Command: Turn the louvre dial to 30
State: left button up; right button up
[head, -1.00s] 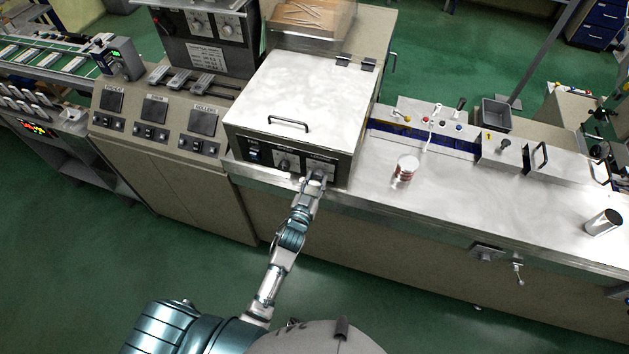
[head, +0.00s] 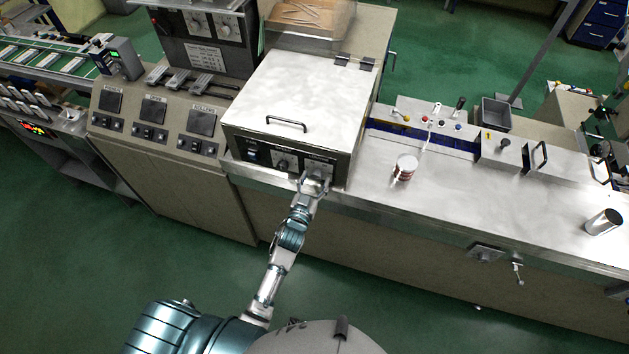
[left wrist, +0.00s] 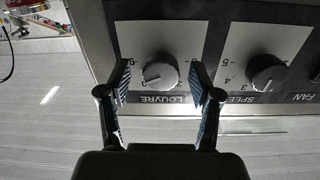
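The louvre dial (left wrist: 160,72) is a dark round knob with a light pointer line on a white plate, seen upside down in the left wrist view. The label LOUVRE shows by it. The pointer slants toward the picture's lower left; the reading is too small to tell. My left gripper (left wrist: 159,84) is open, one finger on each side of the dial, with gaps between the fingers and the knob. In the head view my left gripper (head: 313,181) is at the front panel's right part and hides the dial. My right gripper is not in view.
The speed dial (left wrist: 267,72) is close beside the louvre dial, with a FAN control past it. The white-topped box (head: 300,95) with a lid handle bears the panel. A tin (head: 405,168) stands on the steel counter (head: 450,205) to the right.

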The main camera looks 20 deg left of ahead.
pick_arm(q)
jog(key=s, duration=1.2)
jog(key=shift+a, duration=0.25)
